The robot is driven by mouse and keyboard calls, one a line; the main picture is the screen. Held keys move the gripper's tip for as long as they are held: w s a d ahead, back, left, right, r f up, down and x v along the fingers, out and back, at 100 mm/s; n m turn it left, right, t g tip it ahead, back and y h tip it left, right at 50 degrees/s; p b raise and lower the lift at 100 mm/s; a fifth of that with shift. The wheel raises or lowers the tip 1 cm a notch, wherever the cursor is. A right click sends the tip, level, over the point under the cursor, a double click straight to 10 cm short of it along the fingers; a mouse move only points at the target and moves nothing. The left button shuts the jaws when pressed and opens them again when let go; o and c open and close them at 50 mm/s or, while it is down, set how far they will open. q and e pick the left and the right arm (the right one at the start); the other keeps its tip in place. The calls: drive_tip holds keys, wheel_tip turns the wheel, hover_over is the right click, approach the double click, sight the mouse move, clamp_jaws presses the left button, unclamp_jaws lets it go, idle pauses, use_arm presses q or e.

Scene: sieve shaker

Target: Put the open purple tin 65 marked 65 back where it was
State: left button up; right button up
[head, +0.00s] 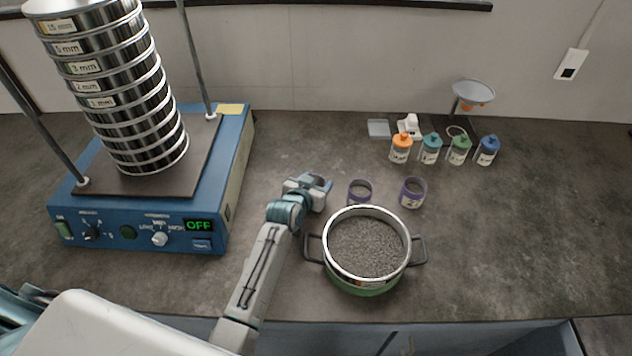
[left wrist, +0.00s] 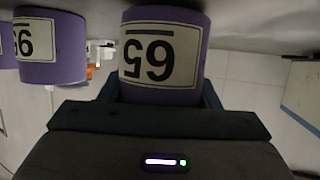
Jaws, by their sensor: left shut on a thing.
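My left gripper (head: 318,186) is shut on the purple tin marked 65 (head: 324,181), left of the other two purple tins. In the left wrist view, where things appear upside down, the same tin (left wrist: 160,55) fills the space between the jaws (left wrist: 158,100), its white label facing the camera. In the head view the gripper hides most of it. I cannot tell whether its base touches the bench. Two open purple tins, one near (head: 360,191) and one further right (head: 412,193), stand on the bench. My right gripper is not in view.
A two-handled sieve pan full of grey grains (head: 366,250) stands right of my left forearm. The blue shaker (head: 150,215) with its sieve stack (head: 120,90) is at left. Several capped bottles (head: 431,148) and a funnel (head: 474,92) stand behind. The right bench is clear.

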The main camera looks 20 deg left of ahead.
use_arm(q)
drive_tip(key=shift+f, duration=0.15)
drive_tip(key=shift+f, duration=0.2)
drive_tip(key=o, duration=1.1)
drive_tip(key=shift+c, duration=0.2)
drive_tip(key=shift+s+r, duration=0.15)
drive_tip(key=shift+r, duration=0.05)
drive_tip(key=b+v, duration=0.2)
drive_tip(key=v, duration=1)
